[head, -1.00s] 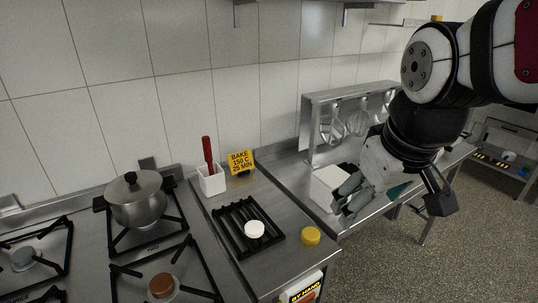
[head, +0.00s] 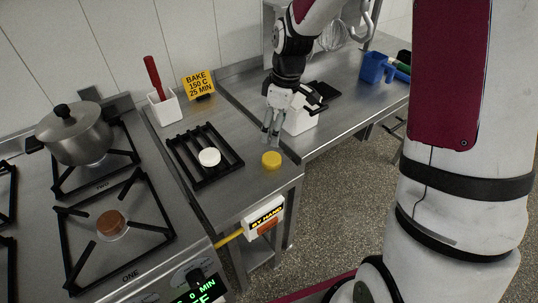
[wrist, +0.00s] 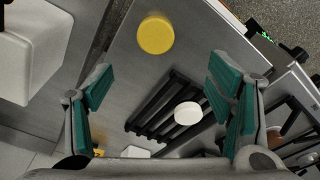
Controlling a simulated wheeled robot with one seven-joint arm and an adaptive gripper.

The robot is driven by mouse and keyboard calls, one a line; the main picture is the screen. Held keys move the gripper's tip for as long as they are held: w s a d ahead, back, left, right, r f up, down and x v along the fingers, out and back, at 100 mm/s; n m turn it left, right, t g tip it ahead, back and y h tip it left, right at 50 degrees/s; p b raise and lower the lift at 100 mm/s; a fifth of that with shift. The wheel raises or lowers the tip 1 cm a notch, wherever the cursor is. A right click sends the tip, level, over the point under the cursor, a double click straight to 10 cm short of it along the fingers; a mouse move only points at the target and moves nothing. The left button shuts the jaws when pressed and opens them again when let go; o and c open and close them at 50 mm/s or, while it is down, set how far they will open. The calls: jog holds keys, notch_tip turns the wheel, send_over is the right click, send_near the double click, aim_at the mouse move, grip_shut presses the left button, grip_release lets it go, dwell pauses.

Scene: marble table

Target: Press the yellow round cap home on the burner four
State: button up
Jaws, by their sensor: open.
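The yellow round cap (head: 271,160) lies on the steel counter near its front right edge. It also shows at the top of the wrist view (wrist: 155,35). My gripper (head: 271,140) is open and empty, fingers pointing down, just behind the cap in the head view. In the wrist view the cap lies beyond the spread fingertips (wrist: 160,92), apart from them. Burner one (head: 111,225) has a brown cap and burner two (head: 100,165) carries a pot. Burner four cannot be made out; only grate parts show at the left edge.
A white round cap (head: 209,157) sits on a black slatted rack (head: 180,148) left of the yellow cap. A white holder with a red-handled tool (head: 165,108), a yellow sign (head: 198,86) and a lidded pot (head: 75,135) stand behind. A white box (head: 299,122) is beside my gripper.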

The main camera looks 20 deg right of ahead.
send_over(272, 158)
jog(key=f, duration=0.7)
jog(key=shift+s, duration=0.4)
jog(key=shift+w+f+p, duration=0.2)
jog(key=shift+w+f, duration=0.05)
jog(key=shift+f, duration=1.2)
jog(key=shift+w+f+p, duration=0.2)
jog(key=shift+f, duration=1.2)
jog(key=c, duration=1.3)
